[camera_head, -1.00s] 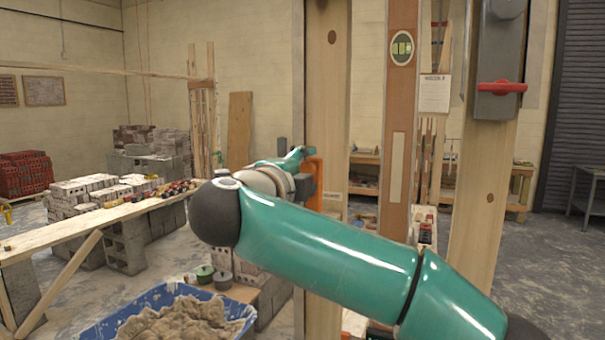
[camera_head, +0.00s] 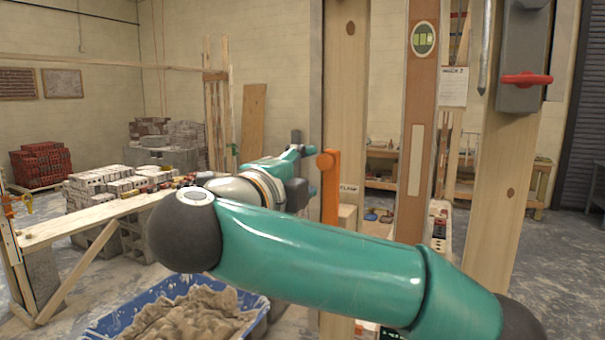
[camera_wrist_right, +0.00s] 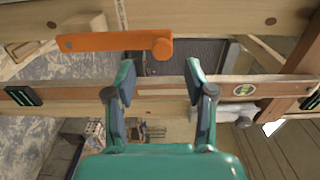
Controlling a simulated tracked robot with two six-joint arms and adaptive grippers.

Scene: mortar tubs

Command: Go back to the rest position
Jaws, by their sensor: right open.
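My right gripper (camera_head: 306,165) is at the far end of my teal arm in the head view, close to the wooden post (camera_head: 345,100). In the right wrist view my right gripper (camera_wrist_right: 160,80) has its two fingers apart with nothing held between them. An orange bar (camera_head: 329,188) stands just past the gripper in the head view. My left gripper is not in view.
A blue tub (camera_head: 110,322) of mortar (camera_head: 190,318) stands below my arm. A plank bench (camera_head: 85,219) is at the left, with grey blocks behind. A grey switch box with a red handle (camera_head: 527,79) is on the right post. Open floor (camera_head: 500,245) lies at the right.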

